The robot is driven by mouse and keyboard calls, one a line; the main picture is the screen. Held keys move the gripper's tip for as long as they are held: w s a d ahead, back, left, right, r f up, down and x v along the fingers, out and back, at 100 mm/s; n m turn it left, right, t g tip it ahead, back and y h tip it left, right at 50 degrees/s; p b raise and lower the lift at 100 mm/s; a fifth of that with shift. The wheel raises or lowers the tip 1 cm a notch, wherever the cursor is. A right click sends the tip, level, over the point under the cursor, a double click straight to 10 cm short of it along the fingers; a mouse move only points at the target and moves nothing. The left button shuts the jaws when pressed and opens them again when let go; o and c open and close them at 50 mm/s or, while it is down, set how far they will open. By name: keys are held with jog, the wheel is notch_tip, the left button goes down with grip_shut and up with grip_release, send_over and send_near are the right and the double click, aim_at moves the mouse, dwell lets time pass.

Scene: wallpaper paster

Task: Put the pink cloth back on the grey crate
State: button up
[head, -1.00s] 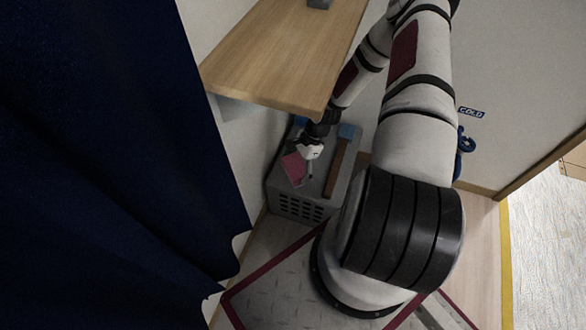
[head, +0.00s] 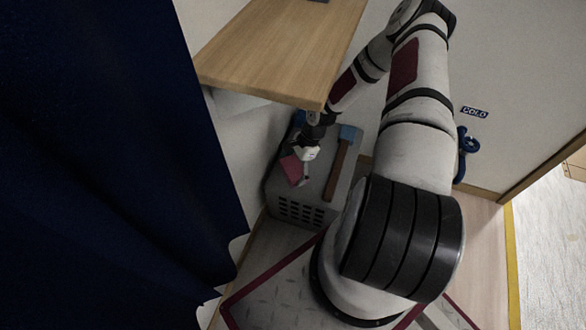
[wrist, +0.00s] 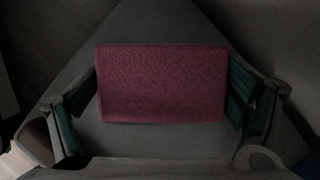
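The pink cloth (head: 290,168), a flat rectangle, is over the left part of the grey crate (head: 302,211). I cannot tell whether it touches the crate top. In the wrist view the cloth (wrist: 162,84) lies square between the two green-padded fingers of my gripper (wrist: 162,95). Its short edges meet the pads, so the gripper looks shut on it. The crate top (wrist: 150,137) shows behind it, turned at an angle to the cloth. In the head view my gripper (head: 300,172) points down over the crate and hides part of the cloth.
A brown-handled tool with a blue end (head: 338,168) lies along the right of the crate top. A wooden tabletop (head: 285,55) overhangs close above the crate's far side. A dark blue curtain (head: 100,170) fills the left. A blue valve (head: 466,155) is on the wall.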

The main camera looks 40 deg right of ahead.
jog(key=shift+o, duration=0.6)
jog(key=p+v, duration=0.4)
jog(key=v, duration=0.8)
jog(key=shift+s, duration=0.1)
